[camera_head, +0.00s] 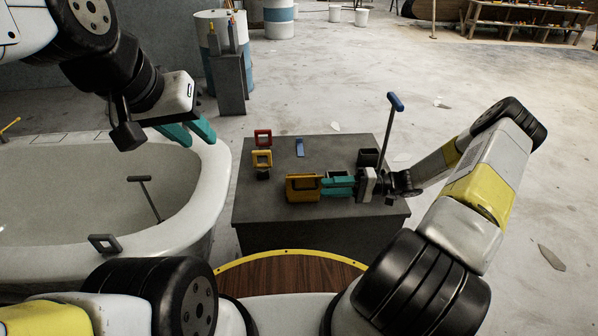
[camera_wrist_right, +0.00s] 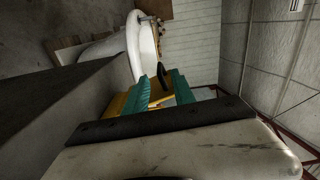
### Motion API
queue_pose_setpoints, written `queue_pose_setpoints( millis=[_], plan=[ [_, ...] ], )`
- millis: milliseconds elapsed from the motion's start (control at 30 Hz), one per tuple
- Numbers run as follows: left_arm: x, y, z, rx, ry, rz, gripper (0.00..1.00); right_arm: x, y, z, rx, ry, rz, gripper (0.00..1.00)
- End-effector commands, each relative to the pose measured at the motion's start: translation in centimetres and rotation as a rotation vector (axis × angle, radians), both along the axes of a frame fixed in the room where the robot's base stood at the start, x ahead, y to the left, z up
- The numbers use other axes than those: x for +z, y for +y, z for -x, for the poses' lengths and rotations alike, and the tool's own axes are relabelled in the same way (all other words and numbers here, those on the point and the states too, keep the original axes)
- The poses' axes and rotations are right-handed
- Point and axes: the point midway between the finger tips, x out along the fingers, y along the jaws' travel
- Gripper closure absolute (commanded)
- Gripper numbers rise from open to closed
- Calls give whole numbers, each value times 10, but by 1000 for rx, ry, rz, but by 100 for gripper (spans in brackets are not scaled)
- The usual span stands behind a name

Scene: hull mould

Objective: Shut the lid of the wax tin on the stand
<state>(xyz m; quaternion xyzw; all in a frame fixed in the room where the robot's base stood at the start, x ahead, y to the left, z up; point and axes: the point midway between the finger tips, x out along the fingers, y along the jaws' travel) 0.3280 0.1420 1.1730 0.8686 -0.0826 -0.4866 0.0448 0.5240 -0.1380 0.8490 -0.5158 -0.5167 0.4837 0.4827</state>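A yellow-orange box-like thing, which I take to be the wax tin (camera_head: 301,190), is on the dark grey stand (camera_head: 290,215) near its front edge. I cannot clearly make out its lid or how far it is open. My right gripper (camera_head: 338,184) comes in from the right with its teal fingers spread, their tips close to the tin's right side. In the right wrist view, yellow parts (camera_wrist_right: 137,94) and a dark rounded piece show by and between the fingers (camera_wrist_right: 162,88); contact cannot be told. My left gripper (camera_head: 192,132) is open and empty, above the white tub's rim.
On the stand are a red frame (camera_head: 263,136), a yellow frame (camera_head: 262,158), a blue block (camera_head: 300,147) and a dark holder (camera_head: 368,157). A blue-handled tool (camera_head: 390,125) rises near the holder. The white tub (camera_head: 215,185) stands left of the stand.

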Motion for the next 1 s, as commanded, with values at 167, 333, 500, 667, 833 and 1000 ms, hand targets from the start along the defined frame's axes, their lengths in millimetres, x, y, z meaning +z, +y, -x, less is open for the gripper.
queue_pose_setpoints(
  millis=[167,333,500,667,833,1000],
  plan=[
    [0,0,0,0,0,0,70,0,18,0,0,-1,-8,69],
    [0,0,0,0,0,0,70,-1,47,1,0,0,-5,69],
    [0,0,0,0,0,0,70,-1,68,0,-2,0,-4,69],
    [0,0,0,0,0,0,70,-1,77,0,-3,0,-3,69],
    [0,0,0,0,0,0,70,-1,77,0,-3,-1,-2,69],
    [0,0,0,0,0,0,70,-1,77,0,-3,0,-2,89]
  ],
)
